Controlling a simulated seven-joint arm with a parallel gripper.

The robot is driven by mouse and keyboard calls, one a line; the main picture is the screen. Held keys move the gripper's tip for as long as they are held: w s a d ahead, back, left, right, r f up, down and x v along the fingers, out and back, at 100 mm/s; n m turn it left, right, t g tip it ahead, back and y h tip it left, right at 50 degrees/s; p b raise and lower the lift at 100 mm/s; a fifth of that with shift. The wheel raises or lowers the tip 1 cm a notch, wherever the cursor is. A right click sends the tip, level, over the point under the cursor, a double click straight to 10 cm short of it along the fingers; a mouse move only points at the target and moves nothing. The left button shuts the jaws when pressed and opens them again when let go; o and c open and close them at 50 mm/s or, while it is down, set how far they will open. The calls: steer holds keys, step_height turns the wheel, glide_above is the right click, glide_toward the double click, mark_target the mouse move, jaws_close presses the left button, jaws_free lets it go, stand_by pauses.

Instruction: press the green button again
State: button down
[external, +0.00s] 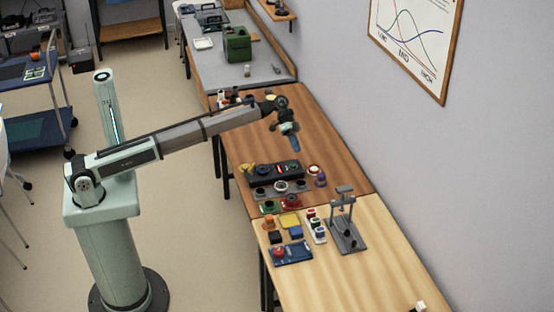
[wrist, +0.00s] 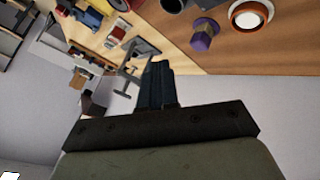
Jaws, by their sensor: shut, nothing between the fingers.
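A small green object (external: 269,207), which looks like the green button, sits at the left edge of the brown table, beside a red button (external: 291,201). A second small green part (external: 316,223) shows on a white block among the coloured parts, too small to tell what it is. My gripper (external: 290,137) is shut and empty, held above the brown table, behind the black panel and well away from both green things. In the wrist view the shut fingers (wrist: 155,87) point toward the table and the wall. I cannot make out the green button there.
A black panel (external: 274,171) with a yellow knob and lit red part stands near the buttons. A purple knob (external: 320,180) and a white round button (external: 313,169) are to its right. A grey stand (external: 344,222) rises on the pale table. The brown table's right side is clear.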

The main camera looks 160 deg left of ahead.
mark_target(293, 163)
steer(key=s, duration=0.3)
steer(key=shift+s+r, duration=0.25)
steer(key=shift+f, duration=0.1)
steer(key=shift+f, duration=4.35)
steer(key=shift+f, duration=0.15)
steer(key=shift+f, duration=0.25)
steer(key=shift+f, duration=0.5)
steer(key=shift+r, duration=0.95)
